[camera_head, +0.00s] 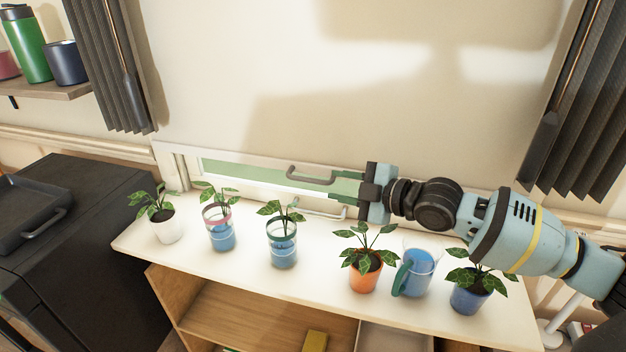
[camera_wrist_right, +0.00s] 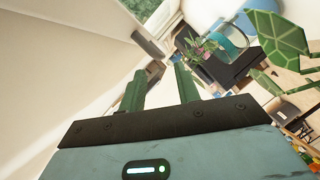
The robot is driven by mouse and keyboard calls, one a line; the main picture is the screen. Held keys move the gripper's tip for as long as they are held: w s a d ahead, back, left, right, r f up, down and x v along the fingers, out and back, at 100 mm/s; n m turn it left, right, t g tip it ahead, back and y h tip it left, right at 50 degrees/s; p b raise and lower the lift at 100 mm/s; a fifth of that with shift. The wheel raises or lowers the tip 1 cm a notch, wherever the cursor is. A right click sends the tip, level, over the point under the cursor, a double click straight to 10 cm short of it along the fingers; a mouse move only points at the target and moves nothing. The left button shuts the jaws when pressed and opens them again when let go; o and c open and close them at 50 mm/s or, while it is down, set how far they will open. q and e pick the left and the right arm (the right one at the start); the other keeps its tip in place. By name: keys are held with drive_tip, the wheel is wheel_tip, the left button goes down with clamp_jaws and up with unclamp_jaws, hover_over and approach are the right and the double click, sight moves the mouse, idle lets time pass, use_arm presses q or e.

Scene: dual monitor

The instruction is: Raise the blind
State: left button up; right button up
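A pale blind (camera_head: 300,110) hangs over the window and covers nearly all of it. A thin strip of green (camera_head: 235,170) shows low down, near the blind's grey curved handle (camera_head: 310,179). My right gripper (camera_head: 338,187) reaches in from the right, with its green fingers at the right end of the handle. In the right wrist view, the fingers (camera_wrist_right: 158,92) are spread apart, with a grey bar-like piece (camera_wrist_right: 149,45) beyond them. I cannot tell whether they touch the handle. My left gripper is out of view.
A white shelf top (camera_head: 200,262) below the window holds several potted plants, some in glasses, and a blue jug (camera_head: 418,272) under my right arm. Dark curtains (camera_head: 108,65) hang at both sides. A black cabinet (camera_head: 85,230) stands at left.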

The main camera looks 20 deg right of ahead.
sight(318, 182)
drive_tip(key=x, duration=0.7)
drive_tip(key=shift+w+a, duration=0.15)
clamp_jaws()
